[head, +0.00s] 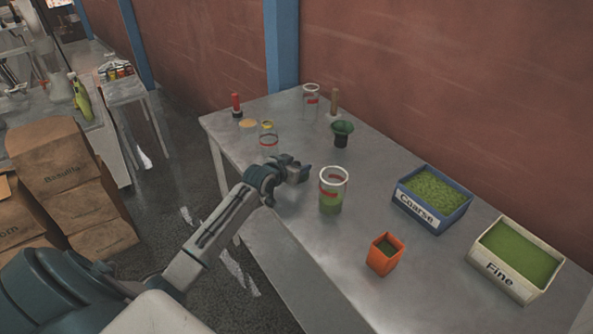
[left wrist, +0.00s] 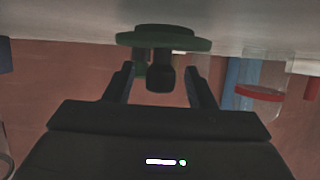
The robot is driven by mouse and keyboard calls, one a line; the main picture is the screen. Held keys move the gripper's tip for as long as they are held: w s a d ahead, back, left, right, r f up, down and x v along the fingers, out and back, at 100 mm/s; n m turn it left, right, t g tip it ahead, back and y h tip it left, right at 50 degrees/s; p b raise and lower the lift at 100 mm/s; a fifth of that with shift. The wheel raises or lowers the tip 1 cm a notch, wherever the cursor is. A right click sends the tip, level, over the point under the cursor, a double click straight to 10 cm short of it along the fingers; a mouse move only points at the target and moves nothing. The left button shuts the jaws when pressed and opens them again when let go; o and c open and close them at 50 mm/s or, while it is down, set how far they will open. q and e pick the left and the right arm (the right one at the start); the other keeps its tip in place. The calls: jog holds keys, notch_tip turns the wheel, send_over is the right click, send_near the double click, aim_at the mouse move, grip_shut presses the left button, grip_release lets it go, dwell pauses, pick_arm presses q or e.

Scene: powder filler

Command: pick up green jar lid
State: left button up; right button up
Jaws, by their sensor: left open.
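The green jar lid (left wrist: 190,43) lies flat on the table in the left wrist view, which is upside down. Its dark knob (left wrist: 160,74) stands between the two fingers of my left gripper (left wrist: 160,82). The fingers are apart, with a gap on each side of the knob. In the head view my left gripper (head: 301,171) is low over the table, just left of a clear jar (head: 332,192) with green powder. I cannot make out the lid in the head view; the gripper seems to hide it. My right gripper is not in view.
An orange cup (head: 384,256), the blue Coarse bin (head: 424,217) and the cream Fine bin (head: 503,277) stand to the right. The table's front left is clear.

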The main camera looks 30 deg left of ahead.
pick_arm(q)
grip_shut()
